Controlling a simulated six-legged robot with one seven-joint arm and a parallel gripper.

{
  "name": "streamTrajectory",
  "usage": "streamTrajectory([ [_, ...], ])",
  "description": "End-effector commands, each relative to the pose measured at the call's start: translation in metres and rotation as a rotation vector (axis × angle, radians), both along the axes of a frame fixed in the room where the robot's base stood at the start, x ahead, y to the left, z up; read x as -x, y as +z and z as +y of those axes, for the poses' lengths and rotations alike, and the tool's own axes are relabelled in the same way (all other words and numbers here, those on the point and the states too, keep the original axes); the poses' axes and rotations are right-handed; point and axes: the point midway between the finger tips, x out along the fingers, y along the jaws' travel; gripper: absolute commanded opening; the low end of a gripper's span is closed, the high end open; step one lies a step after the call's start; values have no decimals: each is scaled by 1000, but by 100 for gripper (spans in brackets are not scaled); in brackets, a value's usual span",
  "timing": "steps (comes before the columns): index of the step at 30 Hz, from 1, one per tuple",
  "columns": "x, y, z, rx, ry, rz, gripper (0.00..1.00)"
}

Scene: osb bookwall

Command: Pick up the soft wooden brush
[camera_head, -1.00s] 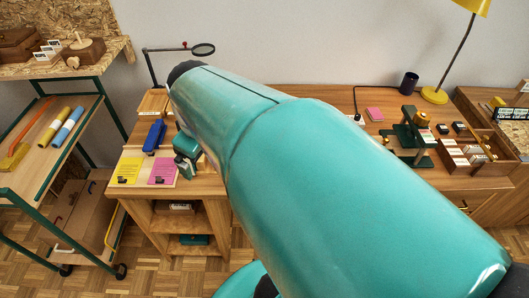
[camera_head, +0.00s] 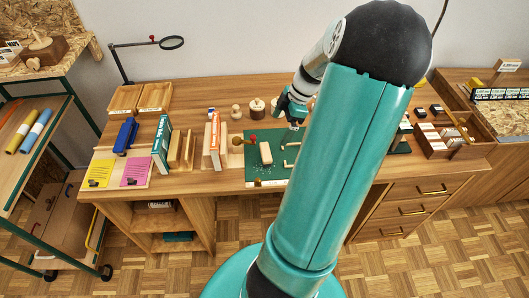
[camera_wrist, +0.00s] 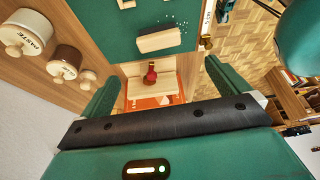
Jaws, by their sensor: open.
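A pale wooden block with a dark bristled side, which looks like the brush (camera_head: 266,153), lies on the green cutting mat (camera_head: 257,177). In the wrist view the brush (camera_wrist: 160,40) lies on the mat beyond my fingertips, with pale crumbs beside it. My gripper (camera_head: 293,124) is above the back of the mat, to the right of the brush and apart from it. My arm hides the right part of the mat in the head view.
A red-handled tool (camera_head: 252,140) stands left of the brush, near wooden bookends and an orange book (camera_head: 214,132). Lidded pots (camera_head: 257,108) stand behind the mat. A teal book (camera_head: 162,142) and a blue stapler (camera_head: 125,135) are further left.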

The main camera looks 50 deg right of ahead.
Motion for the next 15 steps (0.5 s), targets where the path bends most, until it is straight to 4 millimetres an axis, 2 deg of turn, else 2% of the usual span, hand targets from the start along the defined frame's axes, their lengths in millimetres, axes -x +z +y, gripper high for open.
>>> streamTrajectory([
  [12,-18,-65,16,-5,7,-4,100],
  [15,-20,-75,18,-3,7,-2,100],
])
